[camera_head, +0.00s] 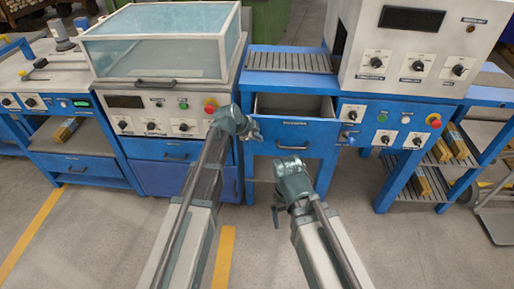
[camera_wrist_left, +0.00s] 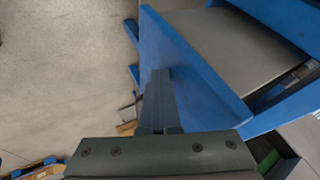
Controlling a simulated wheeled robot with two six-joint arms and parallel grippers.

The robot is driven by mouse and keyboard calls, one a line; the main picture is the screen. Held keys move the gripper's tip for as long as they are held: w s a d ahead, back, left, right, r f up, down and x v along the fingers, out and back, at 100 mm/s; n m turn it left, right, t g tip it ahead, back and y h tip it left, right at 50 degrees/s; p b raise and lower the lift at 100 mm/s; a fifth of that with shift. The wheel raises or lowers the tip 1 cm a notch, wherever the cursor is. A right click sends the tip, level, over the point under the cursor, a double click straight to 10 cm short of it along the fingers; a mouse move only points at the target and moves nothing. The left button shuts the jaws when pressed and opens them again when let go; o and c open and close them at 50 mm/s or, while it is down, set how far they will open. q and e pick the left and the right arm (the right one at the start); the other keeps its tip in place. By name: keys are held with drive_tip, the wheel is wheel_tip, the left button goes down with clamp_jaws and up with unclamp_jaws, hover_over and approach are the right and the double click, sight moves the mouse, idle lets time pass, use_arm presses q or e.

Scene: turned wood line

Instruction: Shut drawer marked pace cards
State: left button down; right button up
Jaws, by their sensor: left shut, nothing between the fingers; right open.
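The drawer (camera_head: 291,140) has a blue front with a dark handle and a small label too small to read clearly. It stands pulled out from the blue machine, and its grey inside shows from above. In the left wrist view its blue front panel (camera_wrist_left: 195,70) runs diagonally with the open drawer box behind it. My left gripper (camera_head: 257,132) is shut and empty at the left end of the drawer front. Its closed fingers (camera_wrist_left: 158,75) overlap the panel in the wrist view; I cannot tell whether they touch. My right gripper (camera_head: 276,214) is open and empty, lower, in front of the drawer.
A control panel with an emergency knob (camera_head: 433,120) is right of the drawer. Left stands a machine with a clear hood (camera_head: 160,45) and a closed drawer (camera_head: 176,151). A slatted bed (camera_head: 290,62) lies above the open drawer. The floor in front is clear.

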use_arm(q)
drive_tip(key=w, duration=1.5)
drive_tip(key=shift+w, duration=0.3)
drive_tip(key=shift+w+r, duration=0.1)
